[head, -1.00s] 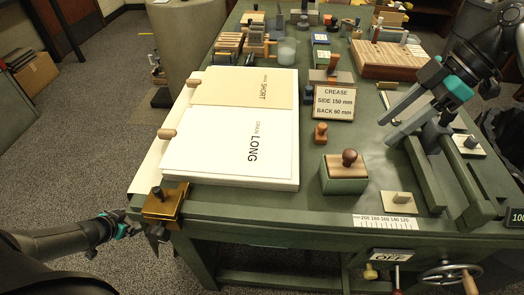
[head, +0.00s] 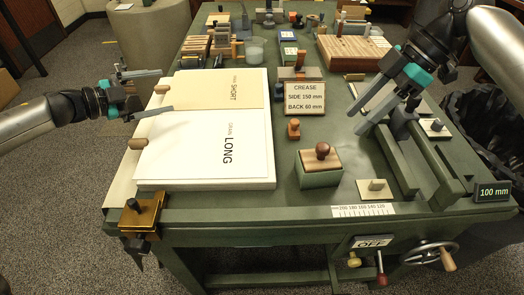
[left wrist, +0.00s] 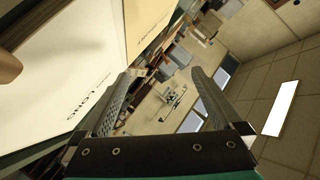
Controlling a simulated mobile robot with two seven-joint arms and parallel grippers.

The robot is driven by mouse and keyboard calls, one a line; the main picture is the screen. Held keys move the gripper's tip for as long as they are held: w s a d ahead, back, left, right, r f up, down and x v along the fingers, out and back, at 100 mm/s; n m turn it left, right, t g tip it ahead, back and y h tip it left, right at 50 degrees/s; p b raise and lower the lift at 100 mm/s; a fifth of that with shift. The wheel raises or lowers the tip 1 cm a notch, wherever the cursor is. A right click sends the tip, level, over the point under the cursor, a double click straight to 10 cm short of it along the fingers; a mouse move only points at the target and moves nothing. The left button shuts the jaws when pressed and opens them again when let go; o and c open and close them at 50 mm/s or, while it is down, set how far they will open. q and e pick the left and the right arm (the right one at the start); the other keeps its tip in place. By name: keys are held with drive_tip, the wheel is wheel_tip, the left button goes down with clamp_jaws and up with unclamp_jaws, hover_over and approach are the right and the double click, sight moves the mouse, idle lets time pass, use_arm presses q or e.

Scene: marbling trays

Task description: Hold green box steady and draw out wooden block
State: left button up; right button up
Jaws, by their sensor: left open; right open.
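The green box (head: 320,180) stands upright on the table right of centre. The wooden block (head: 318,158) sits in its top, with a dark round knob (head: 323,149) upward; how deep it goes is hidden. My left gripper (head: 168,90) is open and empty over the left edge of the paper boards, well apart from the box. In the left wrist view its two fingers (left wrist: 163,72) are spread with nothing between them. My right gripper (head: 357,120) is open and empty, right of and behind the box, pointing down-left near the green rails.
White and tan boards (head: 202,183) lie left of the box. A crease sign (head: 304,97) and small wooden stamp (head: 293,128) stand behind it. A brass clamp (head: 143,213) grips the front left corner.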

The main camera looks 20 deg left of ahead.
use_arm(q)
drive_tip(key=d+r+m+g, duration=0.4)
drive_tip(key=d+r+m, duration=0.65)
drive_tip(key=m, duration=0.65)
drive_tip(key=m+g+h, duration=0.3)
drive_tip(key=m+h, duration=0.1)
drive_tip(key=m, duration=1.2)
approach(326, 165)
drive_tip(key=a, duration=0.3)
drive_tip(key=a+f, duration=0.1)
drive_tip(key=shift+w+a, duration=0.2)
drive_tip(key=shift+w, duration=0.2)
drive_tip(key=shift+h, duration=0.3)
drive_tip(key=x, duration=1.5)
drive_tip(key=shift+d+f, duration=0.1)
drive_tip(key=shift+f, duration=0.1)
drive_tip(key=c, duration=1.3)
